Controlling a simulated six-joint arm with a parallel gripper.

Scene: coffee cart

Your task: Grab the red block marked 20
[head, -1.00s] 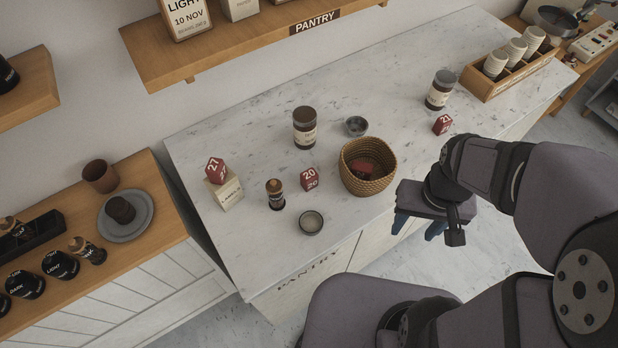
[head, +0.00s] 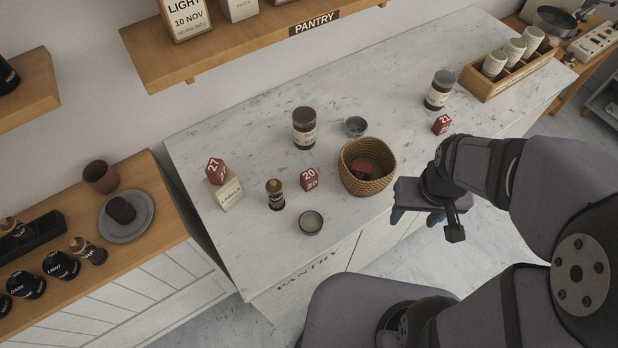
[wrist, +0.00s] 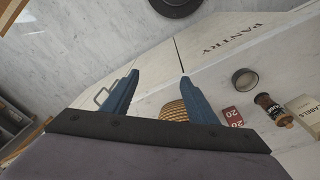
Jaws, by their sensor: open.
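The red block marked 20 (head: 309,179) sits on the marble counter, between a small brown-capped bottle and the wicker basket. It also shows in the wrist view (wrist: 232,117), right of my fingers. My gripper (head: 416,217) is off the counter's front edge, right of the basket and apart from the block. In the wrist view its two blue fingers (wrist: 152,92) are spread with nothing between them. Another red block marked 27 (head: 215,170) rests on a labels box, and one marked 21 (head: 441,124) stands at the right.
The wicker basket (head: 384,184), with something red inside, stands between my gripper and the block. The small bottle (head: 275,195) and a round grey dish (head: 311,222) are close to the block. A jar (head: 304,129) stands behind it.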

